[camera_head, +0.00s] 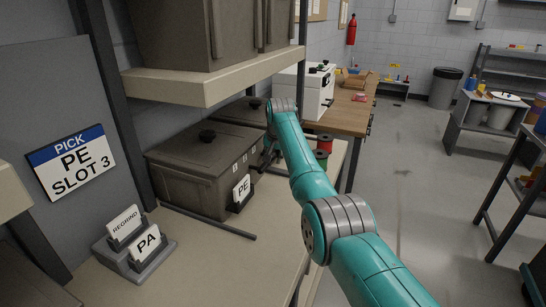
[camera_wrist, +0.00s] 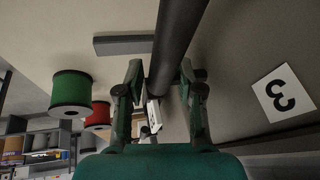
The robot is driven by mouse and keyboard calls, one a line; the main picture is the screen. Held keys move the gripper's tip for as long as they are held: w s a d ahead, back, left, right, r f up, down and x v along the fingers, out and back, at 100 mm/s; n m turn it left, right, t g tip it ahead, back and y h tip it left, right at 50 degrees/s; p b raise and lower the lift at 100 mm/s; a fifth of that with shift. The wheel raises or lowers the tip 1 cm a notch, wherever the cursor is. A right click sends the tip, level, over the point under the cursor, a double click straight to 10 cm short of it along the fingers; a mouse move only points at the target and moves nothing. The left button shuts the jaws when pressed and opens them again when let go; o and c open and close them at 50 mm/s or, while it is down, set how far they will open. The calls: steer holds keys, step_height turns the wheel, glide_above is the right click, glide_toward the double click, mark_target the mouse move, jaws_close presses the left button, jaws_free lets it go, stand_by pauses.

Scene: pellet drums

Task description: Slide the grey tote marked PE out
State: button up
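The grey tote marked PE (camera_head: 195,172) sits on the shelf in the head view, lid on, with a black knob on top. Its white PE card (camera_head: 242,188) is in a dark holder on the front face. My gripper (camera_head: 268,157) is by the tote's front right corner, partly hidden behind my arm. In the wrist view my gripper's fingers (camera_wrist: 160,84) stand apart on either side of a dark round bar (camera_wrist: 178,40). A gap shows left of the bar; contact on the right is unclear. I cannot tell whether the bar belongs to the tote.
A second lidded tote (camera_head: 240,110) stands behind. A dark rail (camera_head: 207,221) lies on the shelf beside the PE tote. Green (camera_wrist: 70,92) and red (camera_wrist: 98,115) spools stand nearby. A card stand (camera_head: 137,246) reading REGRIND and PA is at the front. A shelf post (camera_head: 300,60) rises near my arm.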

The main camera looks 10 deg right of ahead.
jaws_close()
steer(key=s+d, duration=0.3)
steer(key=d, duration=0.2)
steer(key=shift+s, duration=0.3)
stand_by(0.3)
steer(key=shift+s+d, duration=0.9)
steer(key=shift+d, duration=0.3)
steer(key=shift+s+d, duration=0.85)
steer(key=shift+d, duration=0.35)
